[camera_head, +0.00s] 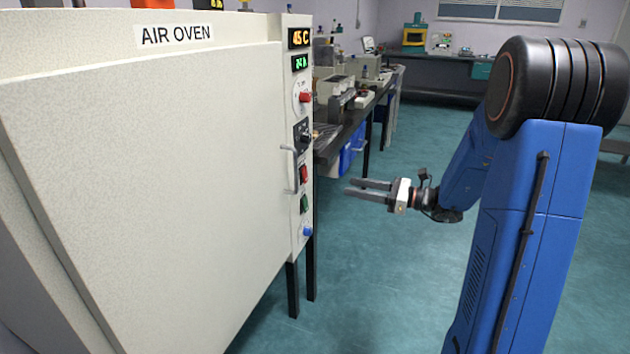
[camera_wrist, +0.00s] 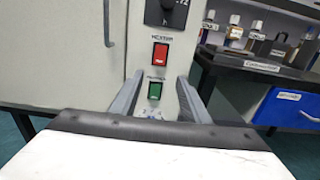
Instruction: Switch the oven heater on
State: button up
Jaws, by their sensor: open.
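The air oven (camera_head: 160,190) is a large cream cabinet at the left, its door shut, with a control strip on its right edge. The strip carries an orange "45 C" display (camera_head: 301,38), a green display (camera_head: 300,63), a red knob (camera_head: 305,97), a black dial (camera_head: 303,135), a red rocker switch (camera_head: 303,173), a green rocker switch (camera_head: 304,204) and a blue button (camera_head: 308,231). In the wrist view the red switch (camera_wrist: 160,54) sits above the green switch (camera_wrist: 155,90); their small labels are blurred. My gripper (camera_head: 349,187) is open and empty, apart from the panel and pointing at it.
The oven's door handle (camera_head: 290,169) stands out just left of the switches. The teal floor right of the oven is clear.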

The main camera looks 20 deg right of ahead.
aim_at(307, 178)
jog(key=x, duration=1.3)
jog(key=shift+w+a, duration=0.2)
jog(key=shift+a, duration=0.05)
jog(key=shift+c, duration=0.3)
